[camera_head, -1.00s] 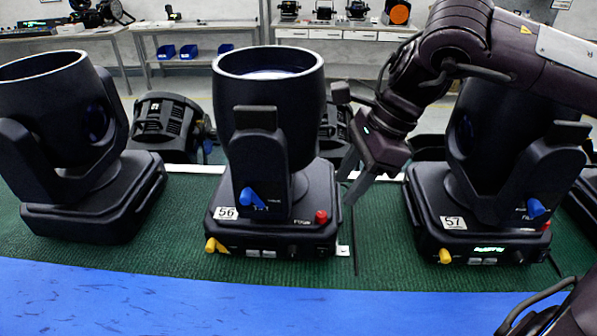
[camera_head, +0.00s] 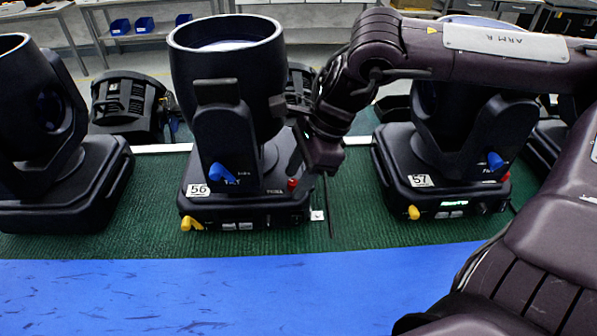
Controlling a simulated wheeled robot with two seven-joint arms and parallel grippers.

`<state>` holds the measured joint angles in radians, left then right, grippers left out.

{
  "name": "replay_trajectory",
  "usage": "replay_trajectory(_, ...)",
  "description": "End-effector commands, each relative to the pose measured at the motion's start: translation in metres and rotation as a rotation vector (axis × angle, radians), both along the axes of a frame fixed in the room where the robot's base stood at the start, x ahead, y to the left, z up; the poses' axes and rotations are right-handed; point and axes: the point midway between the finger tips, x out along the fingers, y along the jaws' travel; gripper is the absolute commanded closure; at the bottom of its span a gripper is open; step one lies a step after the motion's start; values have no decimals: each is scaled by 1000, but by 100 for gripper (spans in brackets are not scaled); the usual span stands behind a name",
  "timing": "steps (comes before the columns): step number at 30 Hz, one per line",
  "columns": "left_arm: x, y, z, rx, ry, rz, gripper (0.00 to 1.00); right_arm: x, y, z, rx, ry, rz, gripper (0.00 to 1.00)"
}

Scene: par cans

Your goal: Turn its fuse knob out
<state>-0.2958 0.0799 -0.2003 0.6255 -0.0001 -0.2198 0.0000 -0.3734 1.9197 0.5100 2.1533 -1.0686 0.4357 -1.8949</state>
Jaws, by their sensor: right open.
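The fixture labelled 56 (camera_head: 228,95) stands upright on the green mat, with a black base and an open round head. Its small red fuse knob (camera_head: 292,184) sits at the right of the base's front. A blue lever (camera_head: 221,173) and a yellow lever (camera_head: 191,224) are on the same fixture. My right gripper (camera_head: 302,180) is open, reaching down at the right side of base 56, close beside the red knob. I cannot tell whether a finger touches the knob. The fingers are dark and partly lost against the base. My left gripper is not in view.
Fixture 57 (camera_head: 424,180) stands to the right, partly behind my right arm. Another fixture (camera_head: 75,170) stands at the left. A black lamp (camera_head: 127,106) is behind. The blue strip (camera_head: 200,290) in front is clear. Benches with blue bins (camera_head: 144,24) stand far back.

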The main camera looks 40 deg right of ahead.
Motion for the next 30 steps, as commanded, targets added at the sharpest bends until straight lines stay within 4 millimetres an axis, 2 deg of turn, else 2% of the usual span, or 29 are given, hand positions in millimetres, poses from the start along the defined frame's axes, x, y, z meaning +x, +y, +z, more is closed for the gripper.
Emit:
replay_trajectory(3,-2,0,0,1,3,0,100,0,0,0,0,0,0,61)
replay_trajectory(12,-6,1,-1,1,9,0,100,0,0,0,0,0,0,100)
replay_trajectory(22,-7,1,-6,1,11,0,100,0,0,0,0,-3,-39,100)
replay_trajectory(30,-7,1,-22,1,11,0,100,-1,1,-2,-1,-7,-200,100)
